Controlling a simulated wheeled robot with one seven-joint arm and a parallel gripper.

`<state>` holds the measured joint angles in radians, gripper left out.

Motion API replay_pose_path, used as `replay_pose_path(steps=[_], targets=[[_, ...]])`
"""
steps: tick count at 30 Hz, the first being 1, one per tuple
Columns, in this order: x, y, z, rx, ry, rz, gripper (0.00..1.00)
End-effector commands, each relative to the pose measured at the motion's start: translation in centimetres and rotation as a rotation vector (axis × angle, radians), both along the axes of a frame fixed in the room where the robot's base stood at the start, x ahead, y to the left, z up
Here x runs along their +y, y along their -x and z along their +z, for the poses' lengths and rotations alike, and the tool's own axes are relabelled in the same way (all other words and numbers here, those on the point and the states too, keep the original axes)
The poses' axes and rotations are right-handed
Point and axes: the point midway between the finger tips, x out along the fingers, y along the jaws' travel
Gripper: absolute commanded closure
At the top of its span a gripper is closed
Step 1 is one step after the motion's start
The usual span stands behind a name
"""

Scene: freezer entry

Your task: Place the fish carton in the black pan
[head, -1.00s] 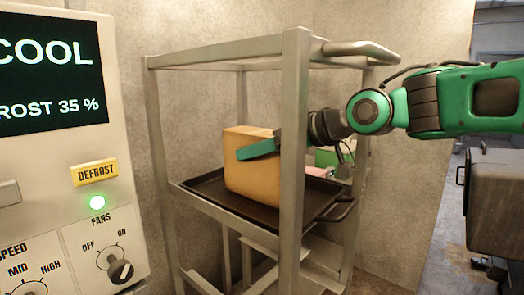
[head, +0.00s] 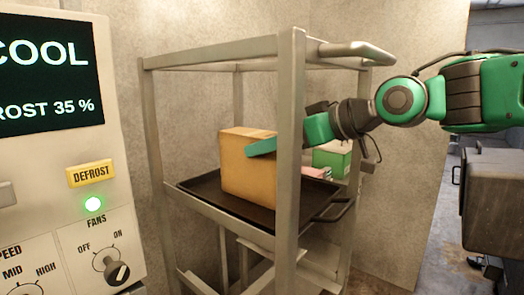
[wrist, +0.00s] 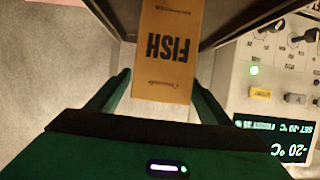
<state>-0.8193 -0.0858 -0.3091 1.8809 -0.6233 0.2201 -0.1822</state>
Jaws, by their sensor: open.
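The fish carton (head: 243,179), a tan-orange box, stands upright in the black pan (head: 201,190) on the metal rack in the head view. In the wrist view, the carton (wrist: 168,45) shows its FISH lettering upside down. My gripper (head: 262,147) is open, with one green finger across the carton's front side near its top; the other finger is hidden in the head view. In the wrist view, my gripper (wrist: 160,78) has its fingertips apart on either side of the carton's near end, with gaps showing.
A green box (head: 332,158) and a pink item (head: 316,172) sit behind the rack's front post (head: 290,130). A rack handle bar (head: 358,49) is above my arm. A control panel (head: 60,150) stands at the left, and a dark grey case (head: 492,195) at the right.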

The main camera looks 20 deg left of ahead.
Motion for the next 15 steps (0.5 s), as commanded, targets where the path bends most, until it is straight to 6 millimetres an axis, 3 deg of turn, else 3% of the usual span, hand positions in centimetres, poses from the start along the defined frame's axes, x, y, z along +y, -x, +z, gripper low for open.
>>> replay_pose_path(steps=[6,15], targets=[[-3.7,1.4,1.6,-0.002,0.0,-0.001,0.27],[-5.8,2.3,2.6,-0.001,0.0,-0.001,0.27]])
